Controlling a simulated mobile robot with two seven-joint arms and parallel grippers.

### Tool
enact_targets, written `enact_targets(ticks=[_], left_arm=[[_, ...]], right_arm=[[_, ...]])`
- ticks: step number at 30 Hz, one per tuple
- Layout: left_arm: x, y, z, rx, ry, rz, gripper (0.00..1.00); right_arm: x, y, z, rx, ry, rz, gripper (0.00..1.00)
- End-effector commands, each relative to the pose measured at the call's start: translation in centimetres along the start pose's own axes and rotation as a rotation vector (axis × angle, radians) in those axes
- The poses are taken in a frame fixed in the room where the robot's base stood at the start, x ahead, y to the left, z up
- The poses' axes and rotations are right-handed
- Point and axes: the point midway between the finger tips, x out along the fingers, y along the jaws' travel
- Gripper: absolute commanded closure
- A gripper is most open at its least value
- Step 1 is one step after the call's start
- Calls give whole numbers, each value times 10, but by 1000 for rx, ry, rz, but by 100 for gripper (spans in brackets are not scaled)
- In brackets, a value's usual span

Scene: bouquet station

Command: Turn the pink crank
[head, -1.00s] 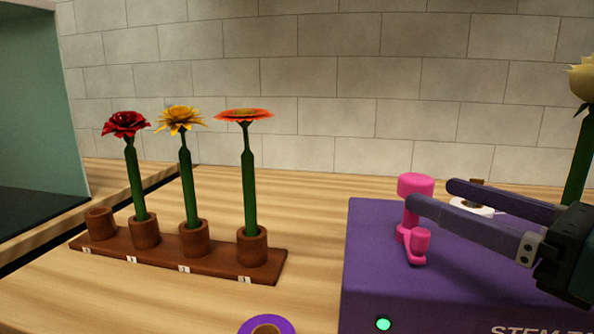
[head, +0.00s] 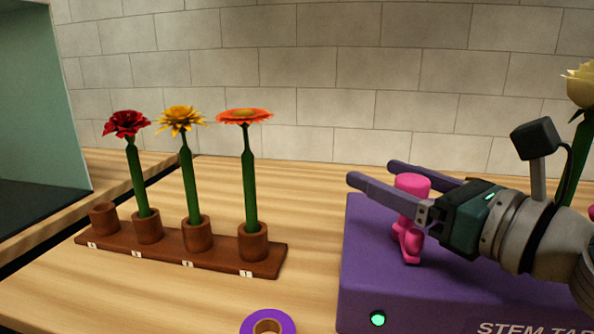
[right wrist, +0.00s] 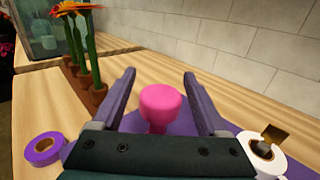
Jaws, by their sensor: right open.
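The pink crank (head: 408,248) stands on top of the purple box (head: 362,275) at the right of the head view. Its round pink knob also shows in the right wrist view (right wrist: 160,104). My right gripper (head: 370,172) is open, with one finger on each side of the upper pink knob. In the right wrist view the knob sits between the two fingers, with gaps on both sides. I cannot tell whether a finger touches it. My left gripper is not in view.
A brown rack (head: 265,265) with a red, a yellow and an orange flower stands at the left; one cup (head: 103,218) is empty. A purple tape roll (head: 267,324) lies in front. A white roll (right wrist: 262,153) and a pale yellow flower (head: 581,85) are at the right.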

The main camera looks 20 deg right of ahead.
Motion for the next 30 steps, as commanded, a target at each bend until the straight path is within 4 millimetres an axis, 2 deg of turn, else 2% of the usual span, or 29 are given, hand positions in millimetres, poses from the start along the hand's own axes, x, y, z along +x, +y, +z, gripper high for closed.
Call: enact_targets(ticks=[2,21,30], left_arm=[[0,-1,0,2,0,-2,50],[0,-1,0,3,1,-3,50],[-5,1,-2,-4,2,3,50]], right_arm=[[0,0,0,0,0,0,29],[0,0,0,0,0,0,100],[0,0,2,2,0,-19,100]])
